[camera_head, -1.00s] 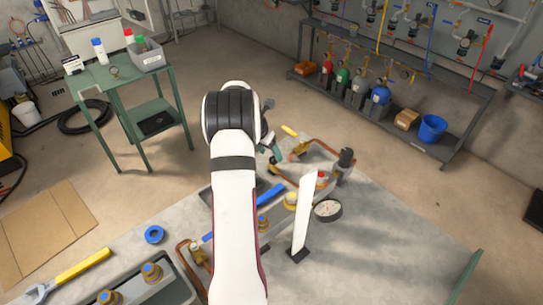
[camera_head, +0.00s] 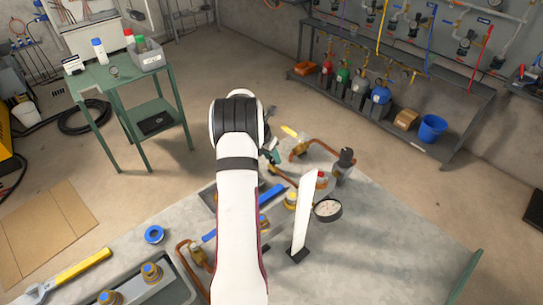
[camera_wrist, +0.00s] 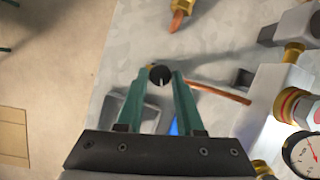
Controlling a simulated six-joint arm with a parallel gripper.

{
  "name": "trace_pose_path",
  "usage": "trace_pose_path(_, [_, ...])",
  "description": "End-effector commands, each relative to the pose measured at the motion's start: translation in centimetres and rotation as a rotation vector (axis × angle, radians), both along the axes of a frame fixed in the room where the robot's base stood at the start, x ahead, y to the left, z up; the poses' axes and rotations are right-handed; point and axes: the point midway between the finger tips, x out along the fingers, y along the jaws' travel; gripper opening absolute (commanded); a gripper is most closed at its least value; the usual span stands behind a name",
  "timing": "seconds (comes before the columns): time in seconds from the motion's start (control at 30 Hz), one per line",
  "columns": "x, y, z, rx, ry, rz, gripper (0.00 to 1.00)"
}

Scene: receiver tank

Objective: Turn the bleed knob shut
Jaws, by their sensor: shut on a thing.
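The bleed knob (camera_wrist: 160,74) looks like a small round black cap with a pale line across it and brass around its rim. In the wrist view it sits between the two green fingertips of my gripper (camera_wrist: 161,79), which is shut on it. The pale line runs nearly up and down in that view. In the head view my gripper (camera_head: 272,156) shows only in part beside my arm, and I cannot make out the knob there.
A copper pipe (camera_wrist: 220,92) runs right from near the knob to a grey block (camera_wrist: 268,110). A round gauge (camera_wrist: 304,155) is at the lower right. In the head view, a white upright plate (camera_head: 303,215) and a yellow-handled valve (camera_head: 291,132) stand near my arm.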

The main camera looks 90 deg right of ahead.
Motion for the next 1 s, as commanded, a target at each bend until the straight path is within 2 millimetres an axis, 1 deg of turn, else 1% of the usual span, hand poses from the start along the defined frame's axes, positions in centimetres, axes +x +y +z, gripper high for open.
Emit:
trace_pose_path(0.2, [0.03, -0.01, 0.03, 0.0, 0.0, -0.02, 0.0])
trace_pose_path(0.37, [0.12, -0.06, 0.02, 0.0, 0.0, -0.086, 0.0])
trace_pose_path(0.57, [0.19, -0.17, -0.01, 0.001, 0.0, -0.239, 0.0])
trace_pose_path(1.0, [0.38, -0.5, -0.02, 0.001, -0.001, -0.641, 0.0])
